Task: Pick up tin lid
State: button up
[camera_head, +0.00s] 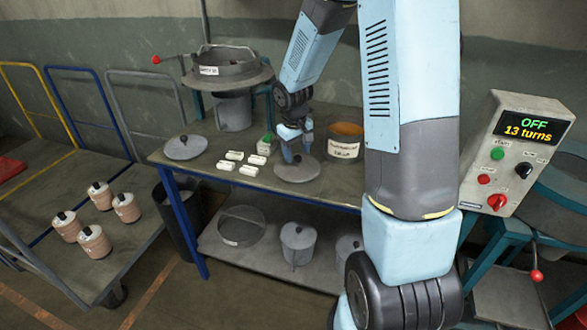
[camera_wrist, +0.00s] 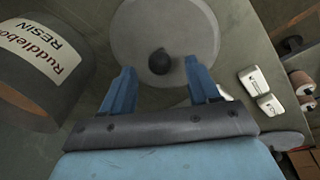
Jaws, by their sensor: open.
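A round grey tin lid (camera_head: 297,172) with a dark knob lies flat on the workbench (camera_head: 330,188). My gripper (camera_head: 297,155) is over this lid, pointing down, open and empty. In the wrist view the lid (camera_wrist: 160,25) lies beyond the blue fingers of my gripper (camera_wrist: 160,70), and its black knob (camera_wrist: 160,61) appears centred between the fingertips, with a gap on each side. I cannot tell whether the tips are level with the knob. A second similar lid (camera_head: 186,150) lies at the bench's left end; its edge also shows in the wrist view (camera_wrist: 285,140).
A labelled resin tub (camera_head: 345,142) stands right of the lid. Several small white blocks (camera_head: 228,166) lie to its left. A sieve machine (camera_head: 230,70) stands behind. Lidded pots (camera_head: 298,243) are on the lower shelf. A control box (camera_head: 515,150) is at right.

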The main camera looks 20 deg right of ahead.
jog(key=shift+w+d+f, duration=0.1)
jog(key=shift+w+f, duration=0.05)
jog(key=shift+f, duration=0.95)
jog(key=shift+c, duration=0.2)
grip_shut()
jog(key=shift+r, duration=0.1)
